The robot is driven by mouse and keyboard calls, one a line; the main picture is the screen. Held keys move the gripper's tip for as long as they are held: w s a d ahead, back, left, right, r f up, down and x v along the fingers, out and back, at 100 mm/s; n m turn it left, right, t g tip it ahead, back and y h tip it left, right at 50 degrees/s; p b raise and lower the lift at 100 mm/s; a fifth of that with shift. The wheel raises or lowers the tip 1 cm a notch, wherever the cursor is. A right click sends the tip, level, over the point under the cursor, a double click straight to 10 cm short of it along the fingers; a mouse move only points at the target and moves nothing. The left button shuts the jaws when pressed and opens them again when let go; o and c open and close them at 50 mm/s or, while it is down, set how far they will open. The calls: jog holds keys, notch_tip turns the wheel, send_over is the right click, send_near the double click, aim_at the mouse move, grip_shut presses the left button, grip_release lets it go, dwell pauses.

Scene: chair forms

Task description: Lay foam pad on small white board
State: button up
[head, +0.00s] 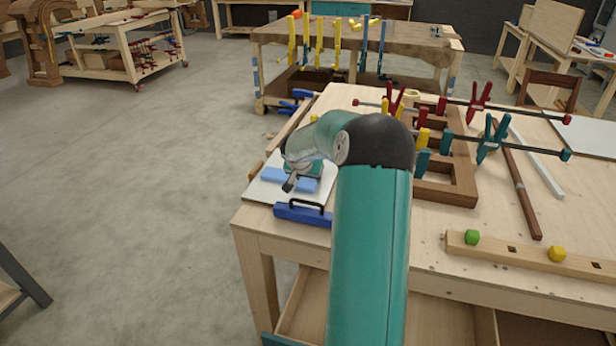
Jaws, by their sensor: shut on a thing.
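The foam pad (303,184) is a light blue flat block at the left end of the near workbench. It is low over the small white board (262,193), and I cannot tell whether it touches the board. My gripper (290,185) points down at the pad's middle and is shut on it. The gripper and the wrist hide part of the pad, and my arm hides the board's right side.
A blue tool with a black handle (303,213) lies at the board's front edge. A brown wooden frame (455,185) with red and teal clamps stands to the right. A wooden rail (515,253) with green and yellow knobs lies at the front right. The bench's left edge is close.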

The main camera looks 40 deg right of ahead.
jog(key=o, duration=1)
jog(key=shift+o, duration=0.2)
jog(key=v, duration=1.3)
jog(key=shift+a+r, duration=0.2)
jog(key=shift+r, duration=0.1)
jog(key=shift+s, duration=0.1)
